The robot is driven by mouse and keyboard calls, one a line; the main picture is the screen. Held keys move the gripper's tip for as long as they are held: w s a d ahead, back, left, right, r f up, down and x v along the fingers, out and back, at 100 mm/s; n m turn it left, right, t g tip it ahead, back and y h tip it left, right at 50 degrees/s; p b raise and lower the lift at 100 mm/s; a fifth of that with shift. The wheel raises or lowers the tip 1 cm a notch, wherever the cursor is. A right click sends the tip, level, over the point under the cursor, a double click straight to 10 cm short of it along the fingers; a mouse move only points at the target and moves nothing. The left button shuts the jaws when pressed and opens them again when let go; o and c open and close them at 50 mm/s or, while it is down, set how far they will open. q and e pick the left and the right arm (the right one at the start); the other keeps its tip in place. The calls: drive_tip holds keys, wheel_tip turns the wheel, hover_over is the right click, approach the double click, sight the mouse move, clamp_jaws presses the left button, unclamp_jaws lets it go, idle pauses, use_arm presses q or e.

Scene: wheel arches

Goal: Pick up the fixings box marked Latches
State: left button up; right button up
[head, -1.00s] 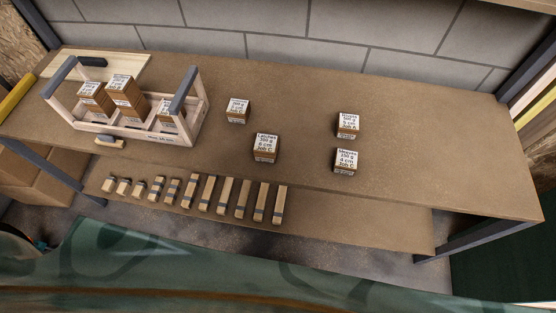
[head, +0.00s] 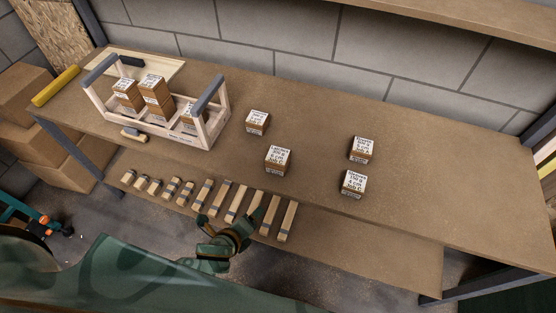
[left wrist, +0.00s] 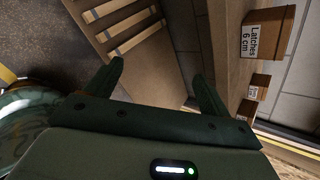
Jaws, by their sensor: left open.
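A cardboard box with a white label reading Latches 6 cm (left wrist: 268,34) stands at the upper right of the left wrist view. In the head view, several similar boxes stand loose on the bench: a back-left one (head: 257,123), a front-left one (head: 278,160), a back-right one (head: 361,150) and a front-right one (head: 353,185). Their labels are too small to read there. My left gripper (head: 232,236) is in front of the bench, by the lower shelf, apart from the boxes. Its two fingers (left wrist: 160,88) are spread with nothing between them. My right gripper is not in view.
A wooden carrier (head: 177,135) with grey-topped ends holds several boxes at the bench's left. Several wood pieces (head: 222,199) lie on the lower shelf (head: 350,250) below the bench front. The bench's right part (head: 450,190) is clear. Cardboard cartons (head: 60,160) stand at left.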

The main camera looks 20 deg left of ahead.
use_arm(q)
drive_tip(key=w+d+r+m+t, duration=0.2)
drive_tip(key=r+m, duration=0.3)
drive_tip(key=r, duration=0.2)
drive_tip(key=w+d+r+m+t, duration=0.2)
drive_tip(key=r+m, duration=0.4)
drive_tip(key=r, duration=0.1)
drive_tip(key=b, duration=0.3)
approach(278, 157)
drive_tip(key=x, duration=0.3)
drive_tip(key=f+x, duration=0.1)
drive_tip(key=x, duration=0.2)
drive_tip(key=shift+a, duration=0.1)
drive_tip(key=b+x, duration=0.2)
drive_tip(key=x, duration=0.3)
drive_tip(key=shift+f, duration=0.15)
drive_tip(key=c, duration=1.3)
